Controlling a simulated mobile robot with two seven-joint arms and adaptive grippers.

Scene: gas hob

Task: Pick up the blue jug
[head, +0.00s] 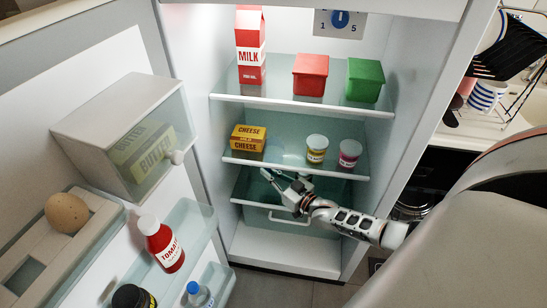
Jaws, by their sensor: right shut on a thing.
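I see a fridge standing open, and no blue jug that I can make out. My right gripper (272,177) reaches in from the right, below the front edge of the middle shelf and above the bottom drawer (286,238). My left gripper is not in view.
The middle shelf (287,163) holds a cheese box (247,138) and two small tubs. The top shelf has a milk carton (250,50), a red box (310,74) and a green box (365,80). The open door (85,95) carries ketchup (161,243), an egg and butter.

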